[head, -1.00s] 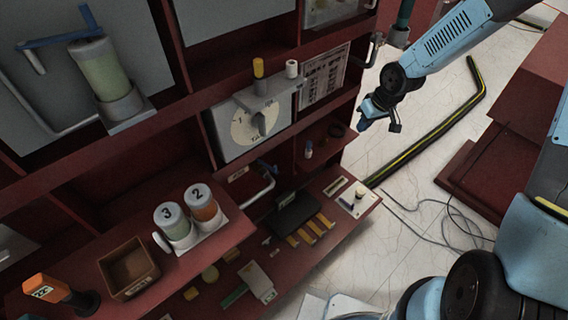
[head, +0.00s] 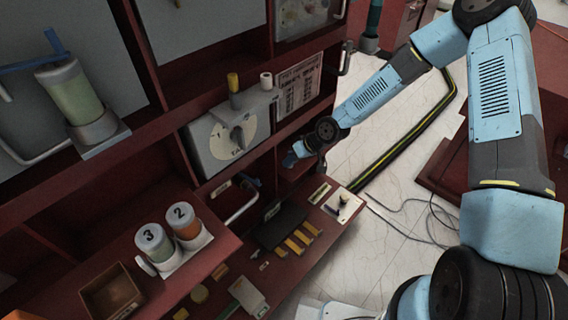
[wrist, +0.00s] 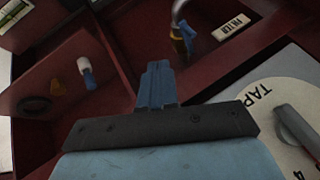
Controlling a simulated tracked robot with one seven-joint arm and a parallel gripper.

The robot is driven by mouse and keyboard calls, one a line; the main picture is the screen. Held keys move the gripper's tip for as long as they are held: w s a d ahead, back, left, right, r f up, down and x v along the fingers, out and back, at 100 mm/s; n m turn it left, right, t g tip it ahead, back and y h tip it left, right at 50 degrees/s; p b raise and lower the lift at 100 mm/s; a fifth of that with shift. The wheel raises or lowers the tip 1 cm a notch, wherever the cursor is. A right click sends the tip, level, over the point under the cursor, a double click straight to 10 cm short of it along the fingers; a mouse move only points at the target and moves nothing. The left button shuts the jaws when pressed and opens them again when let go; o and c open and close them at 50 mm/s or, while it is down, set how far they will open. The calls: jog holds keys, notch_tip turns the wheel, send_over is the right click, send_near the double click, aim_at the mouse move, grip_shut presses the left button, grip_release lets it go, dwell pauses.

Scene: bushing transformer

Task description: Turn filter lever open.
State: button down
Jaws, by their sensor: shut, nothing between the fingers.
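The filter lever (wrist: 188,38) is a small blue handle with a yellowish part, on the end of a bent metal pipe at the top of the wrist view. A white FILTER label (wrist: 231,27) is beside it. My gripper (wrist: 157,82) is shut and empty, with blue fingers apart from the lever. In the head view my gripper (head: 291,159) is at the cabinet front, right of the lever.
A grey box with a round TAP dial (head: 236,137) is above the recess; its knob (wrist: 297,132) is close on the wrist view's right. Numbered canisters (head: 169,236) stand on the lower left shelf. Red panels edge the recess.

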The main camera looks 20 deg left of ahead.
jog(key=s+a+f, duration=0.3)
jog(key=a+f, duration=0.3)
jog(key=a, duration=0.1)
jog(key=shift+s+a+f, duration=0.15)
jog(key=shift+a+f, duration=0.2)
dwell(0.4)
